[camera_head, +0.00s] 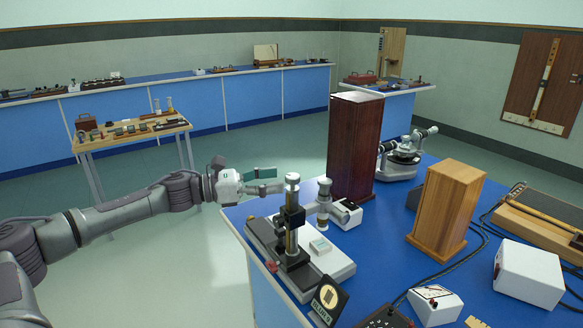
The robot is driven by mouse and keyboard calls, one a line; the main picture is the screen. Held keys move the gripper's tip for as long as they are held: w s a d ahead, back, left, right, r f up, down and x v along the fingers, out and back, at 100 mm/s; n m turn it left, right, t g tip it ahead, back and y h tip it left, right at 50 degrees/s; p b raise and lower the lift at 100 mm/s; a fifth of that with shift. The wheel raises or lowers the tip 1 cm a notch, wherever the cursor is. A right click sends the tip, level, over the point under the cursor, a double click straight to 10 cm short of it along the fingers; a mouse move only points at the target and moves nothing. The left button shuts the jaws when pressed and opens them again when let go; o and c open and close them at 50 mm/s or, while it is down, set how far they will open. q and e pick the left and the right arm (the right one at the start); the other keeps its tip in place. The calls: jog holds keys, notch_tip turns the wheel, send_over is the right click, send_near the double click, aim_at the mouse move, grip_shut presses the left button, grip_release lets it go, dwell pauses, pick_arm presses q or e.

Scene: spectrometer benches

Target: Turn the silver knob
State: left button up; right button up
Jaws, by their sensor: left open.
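A bench instrument with a grey base (268,250) stands at the near left corner of the blue bench. My left gripper (276,180) reaches in from the left at about the height of the column's top. Its jaws are open and point right towards the silver knob, close to it in the picture. I cannot tell whether they touch. My right gripper is out of view.
A tall dark wooden box (354,148) and a lighter wooden box (446,208) stand on the bench, with a spectrometer (404,155) behind. A small black sign (327,299), white meter boxes (528,274) and cables crowd the front right. Open floor lies left of the bench.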

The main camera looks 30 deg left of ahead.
aim_at(292, 176)
pick_arm(q)
jog(key=p+x, duration=0.1)
jog(key=x, duration=0.3)
jog(key=shift+w+r+p, duration=0.1)
jog(key=shift+r+p, duration=0.05)
jog(key=shift+p, duration=0.2)
jog(key=shift+w+d+f, duration=0.2)
jog(key=shift+w+d, duration=0.15)
jog(key=shift+d, duration=0.1)
